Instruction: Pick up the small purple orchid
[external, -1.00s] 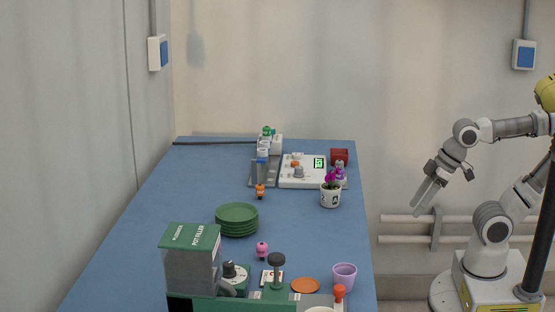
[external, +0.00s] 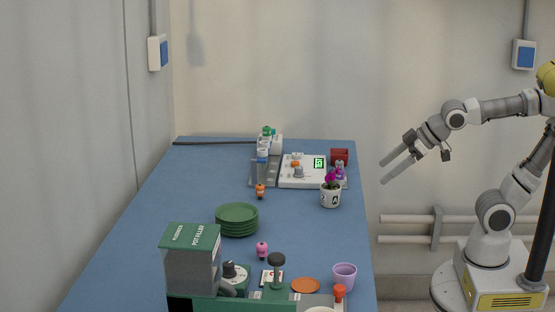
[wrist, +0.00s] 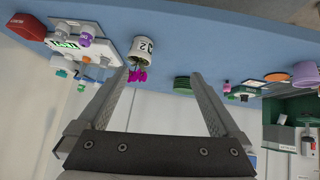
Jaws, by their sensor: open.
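The small purple orchid (external: 331,179) has magenta blooms and stands in a white pot (external: 330,197) with dark markings near the table's right edge. In the wrist view the scene looks upside down; the orchid's blooms (wrist: 138,75) hang below the white pot (wrist: 143,48), close to the left fingertip in the picture. My gripper (external: 383,172) is open and empty, to the right of the orchid and beyond the table's right edge, pointing left. Its spread fingers also show in the wrist view (wrist: 158,74). No finger visibly touches the pot.
A lilac cup (external: 344,275) and potfiller machine (external: 192,262) are nearer.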

